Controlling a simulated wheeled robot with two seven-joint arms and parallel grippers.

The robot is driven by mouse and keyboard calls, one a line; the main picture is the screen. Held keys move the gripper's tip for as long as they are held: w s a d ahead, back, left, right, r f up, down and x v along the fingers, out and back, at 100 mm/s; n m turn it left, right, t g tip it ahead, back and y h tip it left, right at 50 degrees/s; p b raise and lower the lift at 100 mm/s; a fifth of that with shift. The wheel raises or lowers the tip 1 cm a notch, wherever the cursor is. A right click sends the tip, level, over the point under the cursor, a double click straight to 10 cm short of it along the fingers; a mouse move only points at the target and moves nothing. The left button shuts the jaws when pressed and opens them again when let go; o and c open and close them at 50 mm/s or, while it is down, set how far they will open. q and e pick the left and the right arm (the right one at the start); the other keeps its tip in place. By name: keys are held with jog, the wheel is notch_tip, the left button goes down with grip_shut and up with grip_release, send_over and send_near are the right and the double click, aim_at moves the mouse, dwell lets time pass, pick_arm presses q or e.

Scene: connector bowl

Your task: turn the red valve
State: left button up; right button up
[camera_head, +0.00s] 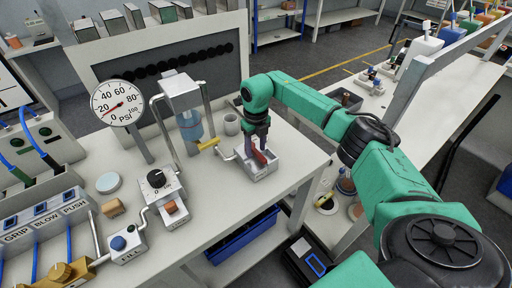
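A small red part (260,157), which looks like the red valve's handle, shows at the white box-like tray (262,173) near the table's right edge. My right gripper (257,150) points straight down over this tray, with its dark fingers at the red part. The fingers partly hide the red part, and I cannot tell whether they press on it or stand around it. The valve's body is mostly hidden. My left gripper is not in view.
Left of the tray are a yellow handle (208,144), a glass tank (190,122), a grey cup (231,124) and a pressure gauge (117,103). A knob box (157,180) and a FILL button box (127,244) stand nearer. The table's front right is clear.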

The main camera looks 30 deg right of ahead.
aim_at(256, 151)
jog(key=shift+r, duration=0.45)
notch_tip(256, 151, up, 14)
jog(key=b, duration=0.3)
jog(key=shift+f, duration=0.2)
jog(key=shift+s+f, duration=0.1)
